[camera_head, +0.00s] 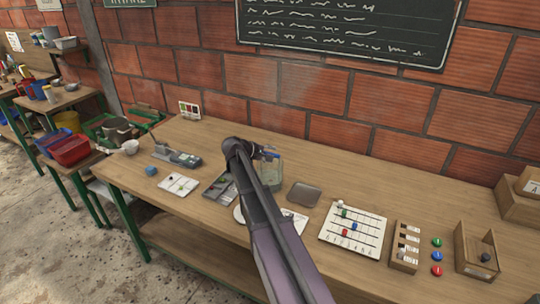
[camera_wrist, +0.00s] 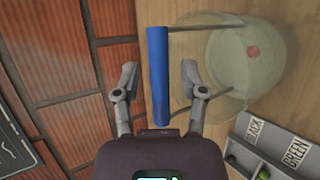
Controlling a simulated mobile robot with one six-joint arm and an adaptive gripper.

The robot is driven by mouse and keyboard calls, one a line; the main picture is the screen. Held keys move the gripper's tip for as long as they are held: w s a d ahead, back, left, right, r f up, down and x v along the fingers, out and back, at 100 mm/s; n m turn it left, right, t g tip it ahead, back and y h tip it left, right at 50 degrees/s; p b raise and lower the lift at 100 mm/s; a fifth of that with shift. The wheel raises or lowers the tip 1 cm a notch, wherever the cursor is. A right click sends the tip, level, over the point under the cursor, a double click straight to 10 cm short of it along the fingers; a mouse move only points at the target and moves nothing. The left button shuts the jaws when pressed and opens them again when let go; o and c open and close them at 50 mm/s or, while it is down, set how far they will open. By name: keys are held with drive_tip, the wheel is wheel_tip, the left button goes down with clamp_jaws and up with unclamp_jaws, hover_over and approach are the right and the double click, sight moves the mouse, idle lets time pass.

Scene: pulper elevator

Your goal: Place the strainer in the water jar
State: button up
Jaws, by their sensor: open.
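The strainer's blue handle (camera_wrist: 157,77) lies between the two fingers of my gripper (camera_wrist: 158,80) in the wrist view, with a gap on both sides. Two thin rods run from the handle to the clear water jar (camera_wrist: 214,62). The strainer's bowl is hard to tell from the jar, so I cannot tell how deep it sits. A small red spot (camera_wrist: 253,52) shows inside the jar's outline. In the head view the handle (camera_head: 269,154) shows at the top of the jar (camera_head: 271,176), beside my open gripper (camera_head: 262,152).
A brick wall (camera_head: 300,85) stands close behind the table (camera_head: 405,186). A grey tray (camera_head: 304,194) lies right of the jar, and a white board with coloured pieces (camera_head: 353,230) is farther right. A labelled compartment box (camera_wrist: 270,145) is near the jar.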

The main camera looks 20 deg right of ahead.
drive_tip(key=shift+r, duration=0.2)
drive_tip(key=p+v, duration=0.6)
drive_tip(key=v, duration=0.6)
idle(0.5)
drive_tip(key=s+a+f+m+y, duration=0.1)
drive_tip(key=s+a+f+y, duration=0.2)
drive_tip(key=s, duration=0.5)
drive_tip(key=s+a+f+m+g+y, duration=0.1)
drive_tip(key=s+a+f+m+y, duration=0.1)
drive_tip(key=s, duration=0.6)
drive_tip(key=s+a+f+m+g+y, duration=0.1)
drive_tip(key=s+a+f+m+y, duration=0.1)
drive_tip(key=s+a+f+y, duration=0.2)
drive_tip(key=s+a+y, duration=0.2)
drive_tip(key=s+a, duration=0.1)
drive_tip(key=a, duration=0.1)
drive_tip(key=shift+s+y, duration=0.3)
drive_tip(key=shift+s, duration=0.1)
